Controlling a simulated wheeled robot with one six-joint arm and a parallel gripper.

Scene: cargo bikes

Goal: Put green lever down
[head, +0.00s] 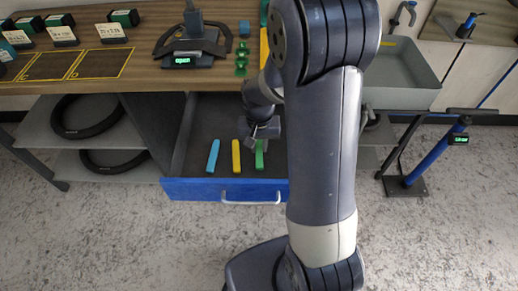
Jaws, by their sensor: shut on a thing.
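The green lever (259,160) is upright in the picture over the right part of the open blue-fronted drawer (190,189). My gripper (261,141) is shut on its upper end. Whether the lever touches the drawer floor, I cannot tell. A yellow lever (236,156) and a blue lever (213,156) lie in the drawer to its left, roughly parallel to it. My arm hides the right side of the drawer.
The wooden workbench (150,40) above the drawer holds a scale (190,55), a handlebar, green parts (241,62) and several small boxes. Tires (90,115) lie on shelves at left. A grey sink (405,70) and blue pump (437,150) stand at right.

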